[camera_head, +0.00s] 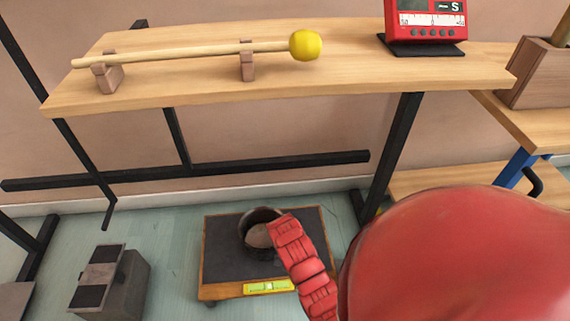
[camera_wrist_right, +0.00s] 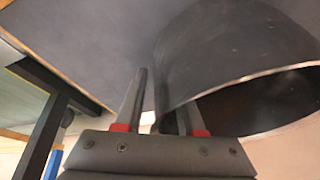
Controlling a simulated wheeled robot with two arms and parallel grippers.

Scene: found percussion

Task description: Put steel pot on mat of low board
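The steel pot (camera_head: 258,235) is dark grey and stands open side up on the black mat (camera_head: 222,262) of the low board (camera_head: 205,292). My red right arm covers the pot's right side. In the right wrist view the pot (camera_wrist_right: 235,45) fills the upper right, against the grey mat (camera_wrist_right: 90,35). My right gripper (camera_wrist_right: 165,100) has its fingers apart at the pot's wall. One finger is outside the wall with a gap to it; the other is partly hidden by the wall. Its fingertips are hidden in the head view. My left gripper is not in view.
A wooden bench above holds a yellow-headed mallet (camera_head: 305,45) on two rests and a red meter (camera_head: 425,20). Black frame legs (camera_head: 392,150) stand behind the low board. A grey box (camera_head: 122,285) is on the floor to the left, with clear floor between.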

